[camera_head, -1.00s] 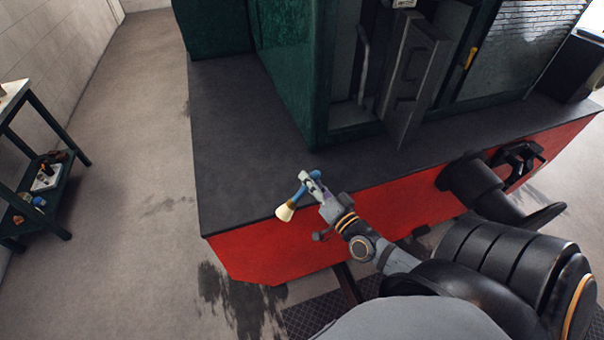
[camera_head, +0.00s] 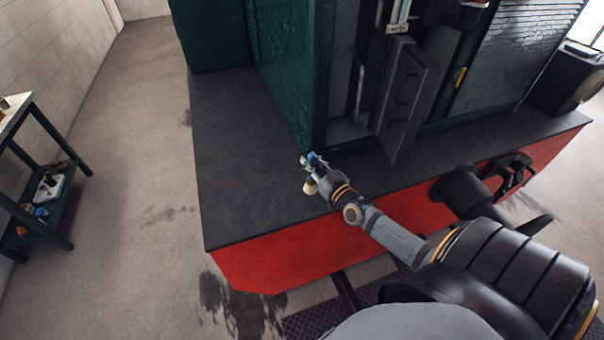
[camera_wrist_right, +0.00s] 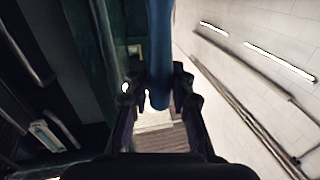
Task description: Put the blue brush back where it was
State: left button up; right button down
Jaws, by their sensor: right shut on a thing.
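The blue brush shows in the head view as pale bristles (camera_head: 310,187) below my right gripper (camera_head: 314,162). Its blue handle shows in the right wrist view (camera_wrist_right: 160,50), running from the top edge down between the fingers (camera_wrist_right: 160,92). My right gripper is shut on the brush. In the head view it is over the dark tram platform (camera_head: 240,170), close to the corner of the green cab (camera_head: 285,75). The height above the platform is hard to tell. My left gripper is not in view.
An open grey cab door (camera_head: 405,100) stands right of the gripper. The platform's left part is bare. A dark green shelf table (camera_head: 50,210) with several small items stands far left. Open floor (camera_head: 130,200) lies between it and the tram.

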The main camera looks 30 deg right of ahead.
aim_at(310, 187)
jog(key=w+f+b, duration=0.5)
jog(key=f+b, duration=0.4)
jog(key=shift+w+f, duration=0.15)
jog(key=shift+w, duration=0.25)
jog(key=shift+s+f, duration=0.1)
jog(key=shift+f, duration=0.05)
jog(key=c, duration=1.2)
grip_release()
jog(key=shift+o, duration=0.2)
